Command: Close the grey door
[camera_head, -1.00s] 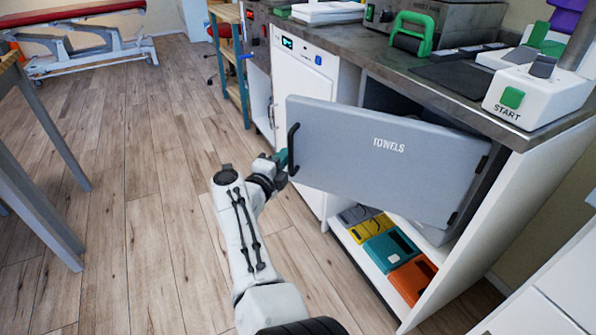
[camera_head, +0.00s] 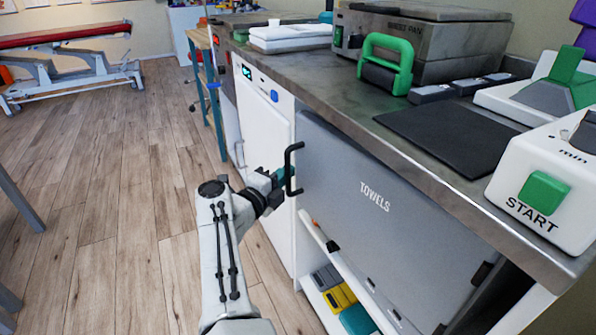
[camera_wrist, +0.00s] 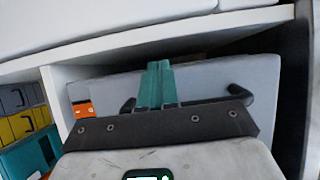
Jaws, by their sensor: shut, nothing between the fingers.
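The grey door (camera_head: 345,165), marked TOWELS, hangs under the counter with its hinges at the near right.
The counter (camera_head: 420,140) overhangs the door, with a green-handled device (camera_head: 387,62) and a white START unit (camera_head: 550,185) on it. A white-fronted appliance (camera_head: 262,125) stands left of the door. Boxes, one yellow (camera_head: 340,298), sit on the low shelf.

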